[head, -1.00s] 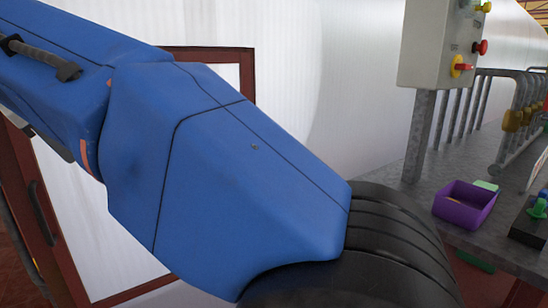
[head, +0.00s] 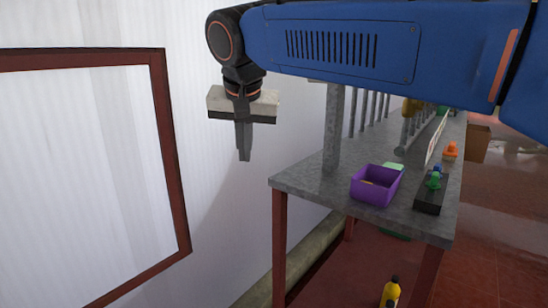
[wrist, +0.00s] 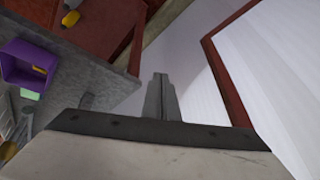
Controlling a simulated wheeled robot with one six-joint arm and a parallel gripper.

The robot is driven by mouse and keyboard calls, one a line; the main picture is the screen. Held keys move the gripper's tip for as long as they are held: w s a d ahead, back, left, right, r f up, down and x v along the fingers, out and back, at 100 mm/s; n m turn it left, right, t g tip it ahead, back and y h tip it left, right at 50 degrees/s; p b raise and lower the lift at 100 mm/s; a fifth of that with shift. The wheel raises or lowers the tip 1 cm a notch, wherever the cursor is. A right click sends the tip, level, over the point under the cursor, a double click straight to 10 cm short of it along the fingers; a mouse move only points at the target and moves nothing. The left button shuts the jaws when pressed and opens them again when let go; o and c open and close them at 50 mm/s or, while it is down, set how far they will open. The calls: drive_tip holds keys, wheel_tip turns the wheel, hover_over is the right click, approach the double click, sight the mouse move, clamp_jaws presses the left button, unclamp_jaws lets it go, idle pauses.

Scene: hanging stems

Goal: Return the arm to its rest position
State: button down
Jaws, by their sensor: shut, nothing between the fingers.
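My blue arm (head: 340,42) stretches across the top of the head view from the right. My gripper (head: 244,155) hangs from its left end, fingers pointing down and together, with nothing between them. It is in the air in front of the white wall, left of the grey table and apart from it. In the wrist view my gripper (wrist: 160,82) also shows its fingers closed and empty, with floor and wall beyond.
A grey table (head: 300,178) with red legs carries a purple box (head: 376,187), a black block with coloured knobs (head: 430,195) and grey pipes. A yellow bottle (head: 390,293) stands below. A red-brown frame (head: 165,140) is on the wall at left.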

drive_tip(key=s+d+f, duration=0.2)
drive_tip(key=d+f, duration=0.2)
drive_tip(key=d, duration=0.4)
drive_tip(key=s+d+f, duration=0.3)
drive_tip(key=d+f, duration=0.1)
drive_tip(key=d, duration=0.4)
drive_tip(key=s+d+f, duration=0.2)
drive_tip(key=d+f, duration=0.2)
drive_tip(key=d, duration=0.4)
drive_tip(key=s+d+f, duration=1.1)
drive_tip(key=s+f, duration=0.3)
drive_tip(key=f, duration=0.2)
drive_tip(key=shift+d+n+h, duration=0.35)
drive_tip(key=shift+n+h, duration=0.05)
